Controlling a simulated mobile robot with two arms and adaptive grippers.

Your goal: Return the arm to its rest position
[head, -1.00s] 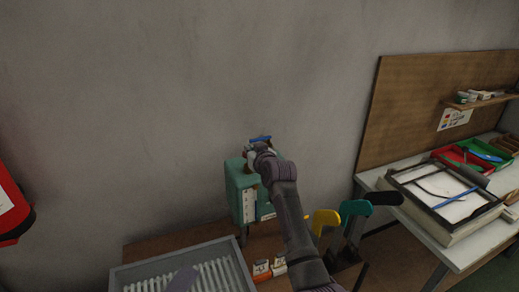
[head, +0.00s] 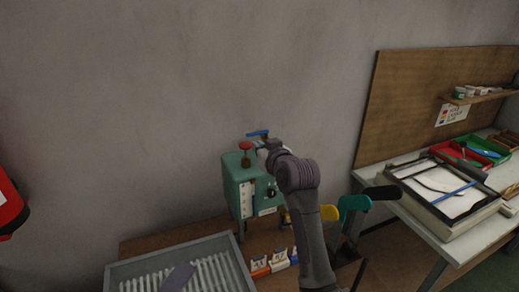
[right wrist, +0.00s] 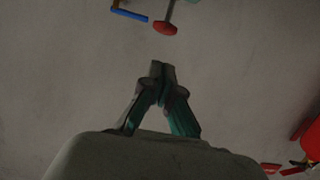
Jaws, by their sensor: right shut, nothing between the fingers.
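My right arm reaches up from the bottom of the head view, its wrist just right of the green machine (head: 232,178). My right gripper (right wrist: 162,68) is shut and empty in the right wrist view; in the head view the wrist mostly hides its fingers. The machine's red mushroom knob (head: 245,146) is uncovered, left of my wrist. It also shows in the right wrist view (right wrist: 164,28), apart from the fingertips. A blue lever (head: 257,133) is just above the wrist, and also shows in the right wrist view (right wrist: 130,14). My left gripper is not in view.
A grey ribbed tray (head: 112,276) lies at the front on a brown table (head: 150,243). Yellow (head: 328,213), teal (head: 352,204) and black (head: 382,192) forms stand right of my arm. A white workbench (head: 440,232) is at right. The wall space above is clear.

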